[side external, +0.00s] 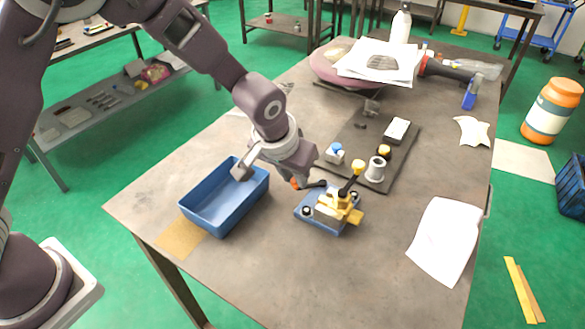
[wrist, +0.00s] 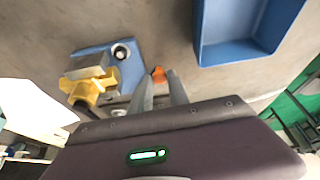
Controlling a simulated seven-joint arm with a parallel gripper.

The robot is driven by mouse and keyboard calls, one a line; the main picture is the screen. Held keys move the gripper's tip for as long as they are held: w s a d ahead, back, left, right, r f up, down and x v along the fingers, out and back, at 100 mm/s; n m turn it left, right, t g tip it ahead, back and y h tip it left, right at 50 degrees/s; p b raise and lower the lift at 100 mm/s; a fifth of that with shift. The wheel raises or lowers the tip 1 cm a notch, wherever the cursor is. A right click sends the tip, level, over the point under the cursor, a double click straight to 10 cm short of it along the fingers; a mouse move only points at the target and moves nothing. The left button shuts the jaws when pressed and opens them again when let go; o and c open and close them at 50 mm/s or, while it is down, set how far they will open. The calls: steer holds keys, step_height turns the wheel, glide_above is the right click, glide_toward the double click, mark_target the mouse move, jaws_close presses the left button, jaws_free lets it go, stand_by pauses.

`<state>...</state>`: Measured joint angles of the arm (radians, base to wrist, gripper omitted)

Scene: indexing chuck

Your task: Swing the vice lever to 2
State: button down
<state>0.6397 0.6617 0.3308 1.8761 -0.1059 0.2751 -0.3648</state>
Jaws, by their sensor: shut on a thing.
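The vice (side external: 331,211) has a blue base plate and yellow parts and stands on the table. In the wrist view, its blue base (wrist: 96,54) is at upper left, with a yellow star-shaped part (wrist: 95,87) beside it. A small orange knob (wrist: 158,73) shows between the fingertips of my gripper (wrist: 161,82); it appears to be the lever's end. In the side view, my gripper (side external: 298,184) is low at the vice's left, shut on this orange end. A dark bar runs from there toward the vice. No position numbers are readable, and my fingers hide part of the lever.
A blue bin (side external: 224,222) stands close by on the left. A dark mat (side external: 352,150) behind the vice carries small parts, including a grey cylinder (side external: 376,169). White paper (side external: 444,240) lies at right; the front table is clear.

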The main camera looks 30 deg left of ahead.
steer(key=n, duration=0.1)
steer(key=d+n+y, duration=0.1)
steer(key=shift+s+d+n, duration=0.3)
steer(key=shift+s, duration=0.1)
steer(key=shift+s+d+n+g+y, duration=0.2)
steer(key=shift+d+n+y, duration=0.25)
steer(key=shift+n, duration=0.5)
steer(key=shift+s+d+n+g+y, duration=0.1)
steer(key=shift+d+n+g+y, duration=0.15)
steer(key=shift+d+n, duration=0.5)
steer(key=shift+a, duration=0.2)
steer(key=c, duration=1.3)
jaws_free()
